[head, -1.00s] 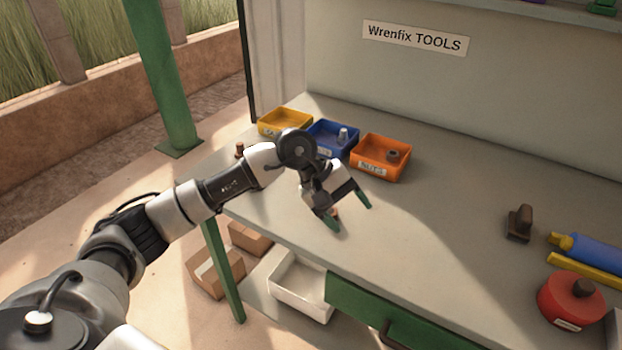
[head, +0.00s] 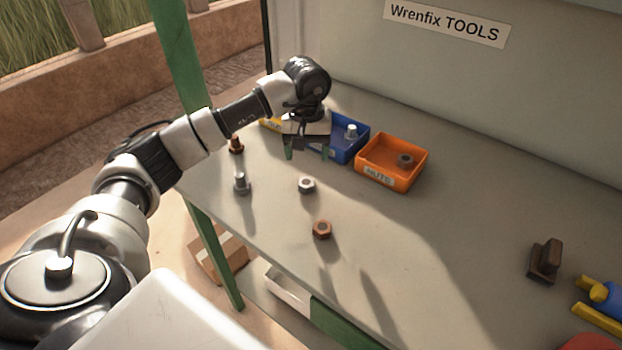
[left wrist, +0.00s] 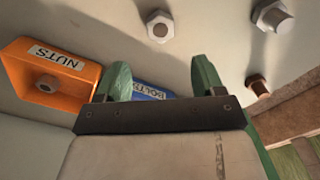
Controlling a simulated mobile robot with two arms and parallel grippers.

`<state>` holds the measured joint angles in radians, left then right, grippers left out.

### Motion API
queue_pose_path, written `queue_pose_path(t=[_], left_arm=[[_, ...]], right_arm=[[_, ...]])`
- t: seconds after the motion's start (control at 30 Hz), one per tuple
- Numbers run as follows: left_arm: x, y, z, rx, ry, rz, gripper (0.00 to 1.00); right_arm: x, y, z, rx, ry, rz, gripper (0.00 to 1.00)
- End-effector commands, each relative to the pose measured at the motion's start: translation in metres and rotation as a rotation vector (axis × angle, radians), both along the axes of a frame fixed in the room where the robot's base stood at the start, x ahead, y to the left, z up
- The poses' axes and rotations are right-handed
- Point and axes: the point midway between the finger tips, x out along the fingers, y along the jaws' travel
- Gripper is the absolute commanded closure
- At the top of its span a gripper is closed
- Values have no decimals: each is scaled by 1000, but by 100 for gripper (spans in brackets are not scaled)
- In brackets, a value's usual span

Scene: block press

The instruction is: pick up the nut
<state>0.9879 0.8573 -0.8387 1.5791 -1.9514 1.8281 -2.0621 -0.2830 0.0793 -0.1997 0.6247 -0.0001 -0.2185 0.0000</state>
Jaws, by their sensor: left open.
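A silver hex nut (head: 306,184) lies on the bench in the head view, and it also shows at the top of the left wrist view (left wrist: 160,27). A copper-brown nut (head: 322,229) lies nearer the bench's front edge. A third, dark nut (head: 404,160) sits in the orange NUTS bin (head: 378,181), also seen in the left wrist view (left wrist: 47,84). My left gripper (head: 307,153) is open and empty, its green fingers pointing down above the bench by the blue bin, apart from the silver nut. My right gripper is out of view.
A silver bolt (head: 241,183) and a brown bolt (head: 236,145) stand left of the nuts. The blue BOLTS bin (head: 345,152) holds a bolt; a yellow bin (head: 270,125) is partly hidden by my arm. A brown block (head: 545,261) stands right. Mid-bench is clear.

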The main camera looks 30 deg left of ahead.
Motion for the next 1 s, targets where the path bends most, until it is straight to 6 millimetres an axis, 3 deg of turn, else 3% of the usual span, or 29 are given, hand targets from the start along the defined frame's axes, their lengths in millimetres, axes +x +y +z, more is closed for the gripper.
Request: queue_pose_path(t=[0.23,0.6,0.9,1.0], left_arm=[[0,-1,-28,-3,1,-1,31],[-3,-1,-74,-3,2,0,31],[-2,-1,-81,-2,-2,-1,31],[-2,0,-81,-2,-2,-1,45]], right_arm=[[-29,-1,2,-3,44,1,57],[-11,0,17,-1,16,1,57],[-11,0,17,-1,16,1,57],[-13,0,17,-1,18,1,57]])
